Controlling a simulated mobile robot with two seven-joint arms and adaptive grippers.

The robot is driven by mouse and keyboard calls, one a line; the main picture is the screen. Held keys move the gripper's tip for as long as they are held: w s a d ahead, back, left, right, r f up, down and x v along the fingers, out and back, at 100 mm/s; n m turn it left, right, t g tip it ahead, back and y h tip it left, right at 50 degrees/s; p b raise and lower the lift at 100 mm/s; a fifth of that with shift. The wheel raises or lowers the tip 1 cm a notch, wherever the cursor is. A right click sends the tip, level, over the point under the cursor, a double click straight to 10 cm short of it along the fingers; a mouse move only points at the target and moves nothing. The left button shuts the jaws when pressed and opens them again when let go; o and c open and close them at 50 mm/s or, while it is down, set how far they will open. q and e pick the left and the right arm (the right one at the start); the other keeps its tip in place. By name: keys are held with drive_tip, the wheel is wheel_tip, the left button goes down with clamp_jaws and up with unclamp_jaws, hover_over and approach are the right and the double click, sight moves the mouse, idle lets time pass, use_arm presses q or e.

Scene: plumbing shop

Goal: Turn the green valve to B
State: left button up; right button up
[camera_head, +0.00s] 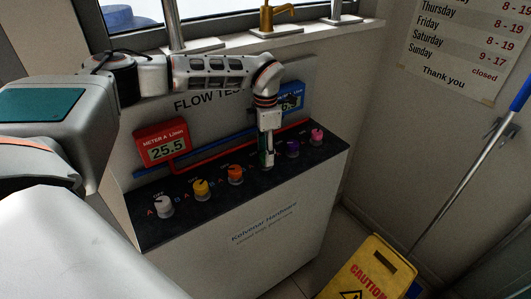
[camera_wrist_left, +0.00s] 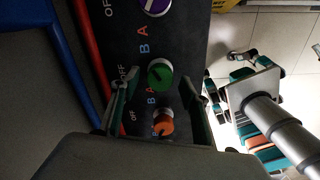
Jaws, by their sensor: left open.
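The green valve (camera_wrist_left: 160,74) is a round knob on the dark panel top (camera_wrist_left: 184,30) in the left wrist view, with OFF, B and A printed beside it. Its pointer direction is too small to tell. My left gripper (camera_wrist_left: 168,84) is open, with one finger on each side of the green valve; I cannot tell whether they touch it. In the head view my left gripper (camera_head: 267,155) points down over the panel and mostly hides the green valve. My right gripper is not in view.
The orange valve (camera_head: 236,174) and purple valve (camera_head: 292,148) flank the gripper closely. The yellow valve (camera_head: 202,188), white valve (camera_head: 165,206) and pink valve (camera_head: 316,136) stand in the same row. A red meter (camera_head: 161,144) reads 25.5. A yellow caution sign (camera_head: 372,268) stands at right.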

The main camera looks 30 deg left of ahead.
use_arm(q)
wheel_tip(320, 180, up, 11)
idle(0.4)
idle(0.4)
